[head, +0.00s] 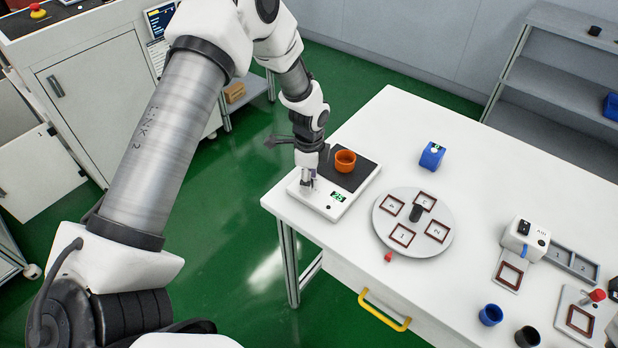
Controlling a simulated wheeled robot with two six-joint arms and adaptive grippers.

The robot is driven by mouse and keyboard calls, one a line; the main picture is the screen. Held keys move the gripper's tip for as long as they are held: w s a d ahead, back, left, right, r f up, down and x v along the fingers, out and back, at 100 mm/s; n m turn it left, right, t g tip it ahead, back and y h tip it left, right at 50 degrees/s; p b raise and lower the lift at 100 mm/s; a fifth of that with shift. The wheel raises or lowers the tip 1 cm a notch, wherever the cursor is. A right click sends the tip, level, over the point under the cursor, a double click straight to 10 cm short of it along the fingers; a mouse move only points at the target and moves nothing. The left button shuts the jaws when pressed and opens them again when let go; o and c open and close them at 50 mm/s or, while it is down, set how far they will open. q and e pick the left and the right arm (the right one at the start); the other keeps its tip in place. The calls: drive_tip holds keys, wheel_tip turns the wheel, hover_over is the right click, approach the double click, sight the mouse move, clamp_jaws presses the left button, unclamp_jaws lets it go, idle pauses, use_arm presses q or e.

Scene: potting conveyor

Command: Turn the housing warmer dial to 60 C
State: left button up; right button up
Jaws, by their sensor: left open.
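The housing warmer (350,207) is a flat white unit with a black top plate at the left end of the white table. Its small green-lit display (338,196) is on the front; the digits are too small to read surely. My left gripper (307,184) points down at the left part of the warmer's front panel, open. The dial is not clearly visible; the gripper covers that part of the panel. I cannot tell whether the fingers touch it. My right gripper is not in view.
An orange cup (345,161) stands on the warmer's black plate. A grey round turntable (383,227) with numbered frames lies to the right. A blue block (432,155) stands behind it. Blue (490,315) and black cups (527,337) stand near the front edge. A yellow drawer handle (385,313) sticks out below.

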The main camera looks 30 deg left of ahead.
use_arm(q)
wheel_tip(320, 180, up, 12)
idle(0.3)
drive_tip(key=shift+f, duration=0.15)
